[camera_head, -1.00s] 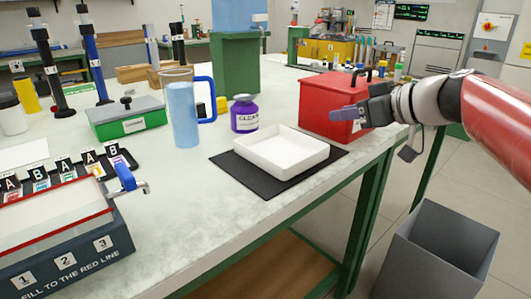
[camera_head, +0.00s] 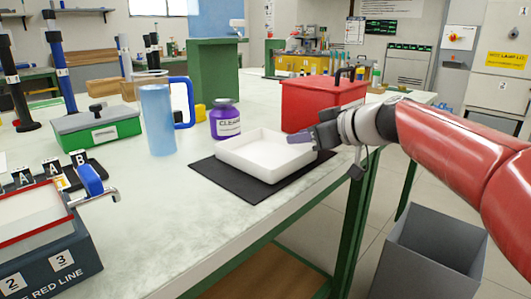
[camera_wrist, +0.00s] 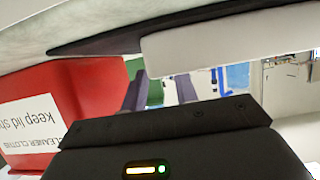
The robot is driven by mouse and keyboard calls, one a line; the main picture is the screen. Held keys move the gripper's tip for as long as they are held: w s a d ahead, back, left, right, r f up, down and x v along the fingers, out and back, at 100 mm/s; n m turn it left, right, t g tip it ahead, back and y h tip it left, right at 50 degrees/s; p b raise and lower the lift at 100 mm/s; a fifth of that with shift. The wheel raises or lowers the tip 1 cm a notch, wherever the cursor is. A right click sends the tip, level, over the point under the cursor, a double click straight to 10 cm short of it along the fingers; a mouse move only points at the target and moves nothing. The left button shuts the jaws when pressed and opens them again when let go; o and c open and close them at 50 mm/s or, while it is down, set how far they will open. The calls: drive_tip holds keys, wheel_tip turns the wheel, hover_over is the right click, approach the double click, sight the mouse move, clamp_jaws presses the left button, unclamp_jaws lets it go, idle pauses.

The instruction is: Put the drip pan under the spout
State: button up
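The drip pan (camera_head: 265,160), a shallow white square tray, lies on a black mat (camera_head: 228,180) near the bench's right edge. Its white wall also shows in the wrist view (camera_wrist: 215,42). My gripper (camera_head: 303,138) is at the pan's right side, close to its rim; I cannot tell whether it touches. In the wrist view its two fingers (camera_wrist: 160,90) stand apart with nothing held between them. The spout (camera_head: 108,198), with a blue lever, sticks out from the dark tank (camera_head: 45,262) at the front left. The bench below the spout is bare.
A red box (camera_head: 310,104) stands just behind my gripper. A purple jar (camera_head: 225,121) and a blue-filled pitcher (camera_head: 158,120) stand behind the pan. A green case (camera_head: 97,134) is farther left. The bench between pan and tank is clear. A grey bin (camera_head: 432,255) stands on the floor.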

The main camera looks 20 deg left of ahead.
sight(266, 151)
drive_tip(key=x, duration=0.3)
drive_tip(key=shift+w+a, duration=0.2)
clamp_jaws()
drive_tip(key=shift+r, duration=0.15)
